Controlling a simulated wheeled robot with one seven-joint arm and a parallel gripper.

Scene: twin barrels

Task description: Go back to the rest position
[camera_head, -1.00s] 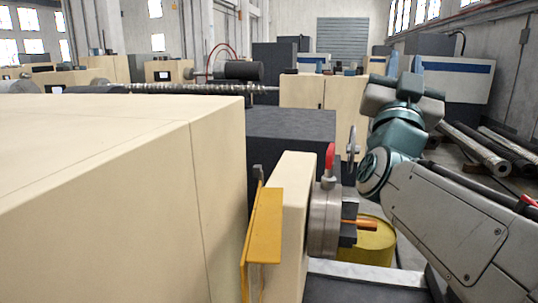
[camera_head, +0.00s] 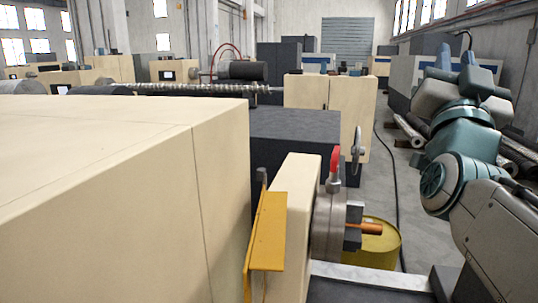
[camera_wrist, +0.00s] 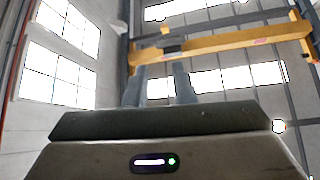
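My gripper (camera_head: 457,55) is at the upper right of the head view, with its two blue-grey fingers pointing up. In the wrist view the fingers (camera_wrist: 160,88) stand apart with a clear gap and nothing between them, so the gripper is open and empty. My teal and grey arm is folded at the right edge of the head view, clear of the machine. The wrist camera faces up toward the ceiling and windows.
A cream machine (camera_head: 110,170) fills the left. Its chuck (camera_head: 328,222) holds an orange rod (camera_head: 368,228), with a red-handled lever (camera_head: 334,165) above. A yellow barrel (camera_head: 384,250) stands behind. Dark bars (camera_head: 518,160) lie at the right. The wrist view shows a yellow overhead beam (camera_wrist: 225,45).

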